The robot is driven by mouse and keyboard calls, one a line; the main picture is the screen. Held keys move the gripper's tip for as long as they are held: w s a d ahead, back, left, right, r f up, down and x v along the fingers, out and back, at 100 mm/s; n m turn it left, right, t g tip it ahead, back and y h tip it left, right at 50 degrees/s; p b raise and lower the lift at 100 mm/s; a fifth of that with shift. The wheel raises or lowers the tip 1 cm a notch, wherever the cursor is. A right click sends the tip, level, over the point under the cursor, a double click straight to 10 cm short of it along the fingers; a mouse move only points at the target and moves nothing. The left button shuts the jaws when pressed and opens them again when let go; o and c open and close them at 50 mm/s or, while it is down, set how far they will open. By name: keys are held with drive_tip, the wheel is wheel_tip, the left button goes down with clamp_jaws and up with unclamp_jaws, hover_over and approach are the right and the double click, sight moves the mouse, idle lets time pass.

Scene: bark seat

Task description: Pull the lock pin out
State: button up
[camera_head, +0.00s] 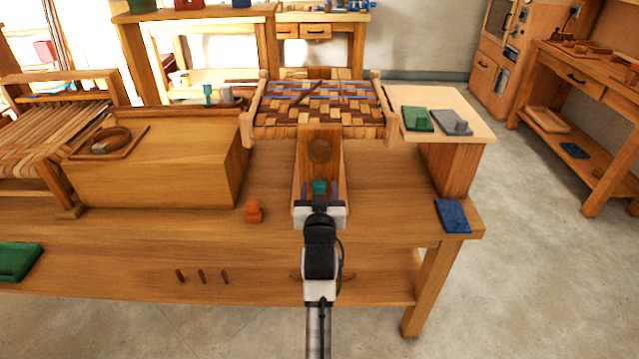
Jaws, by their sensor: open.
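My gripper (319,191) reaches in from the bottom middle, over the lower end of an upright wooden block (320,150) with a round dark mark on its face. Its two fingers are open, one on each side of a small teal piece (319,185). This teal piece may be the lock pin's head; I cannot tell for sure. I cannot tell whether the fingers touch it. The gripper body hides what lies just below. The block stands in front of a woven bark seat (318,108) in a wooden frame.
A large wooden box (155,165) stands left of the block. A small orange piece (253,212) lies on the workbench (390,210). A blue cloth or pad (453,216) is at the right edge.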

drive_tip(key=shift+w, duration=0.75)
drive_tip(key=shift+c, duration=0.4)
